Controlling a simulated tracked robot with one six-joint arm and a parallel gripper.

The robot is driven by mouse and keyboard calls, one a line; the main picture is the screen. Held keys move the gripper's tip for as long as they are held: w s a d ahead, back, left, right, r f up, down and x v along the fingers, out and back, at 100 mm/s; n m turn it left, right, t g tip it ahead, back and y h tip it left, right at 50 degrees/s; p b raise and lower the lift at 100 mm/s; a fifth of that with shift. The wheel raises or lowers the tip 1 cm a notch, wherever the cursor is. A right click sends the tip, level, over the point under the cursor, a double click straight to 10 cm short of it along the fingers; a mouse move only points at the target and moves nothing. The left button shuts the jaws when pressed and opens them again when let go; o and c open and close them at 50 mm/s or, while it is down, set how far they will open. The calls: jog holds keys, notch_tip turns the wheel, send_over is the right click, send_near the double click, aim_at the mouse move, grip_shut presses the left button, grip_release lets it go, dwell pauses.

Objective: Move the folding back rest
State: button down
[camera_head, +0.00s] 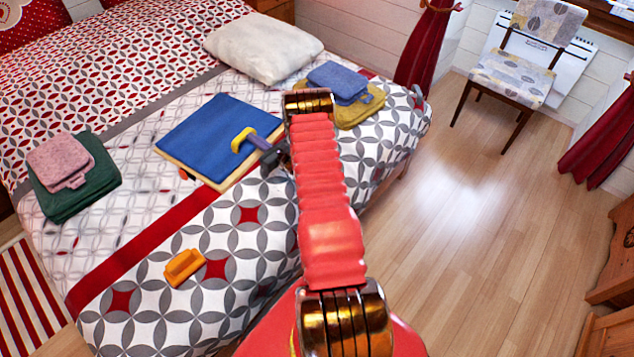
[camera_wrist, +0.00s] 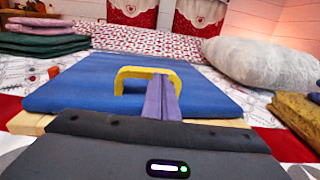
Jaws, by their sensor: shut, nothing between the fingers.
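The folding back rest lies flat on the bed, a blue padded panel (camera_head: 205,130) on a pale wooden board, with a yellow handle (camera_head: 241,138) standing up near its right edge. In the wrist view the blue panel (camera_wrist: 75,85) fills the middle and the yellow handle (camera_wrist: 127,74) arches up from it. My gripper (camera_head: 256,141) is shut and empty, its purple fingers pointing at the handle. In the wrist view the fingertips (camera_wrist: 161,80) overlap the handle's right part and hide some of it. I cannot tell whether they touch it.
Folded pink and green cloths (camera_head: 75,195) lie left on the bed, an orange block (camera_head: 184,266) at the front. A white pillow (camera_head: 262,47) and folded blue and mustard cloths (camera_head: 362,104) lie behind. A chair (camera_head: 513,75) stands right; the wooden floor (camera_head: 470,220) is clear.

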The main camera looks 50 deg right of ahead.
jog(key=shift+w, duration=1.45)
jog(key=shift+s, duration=0.1)
jog(key=shift+s, duration=0.45)
jog(key=s, duration=1.2)
jog(key=shift+s+a, duration=0.15)
jog(key=shift+s, duration=0.35)
jog(key=shift+a+f, duration=0.1)
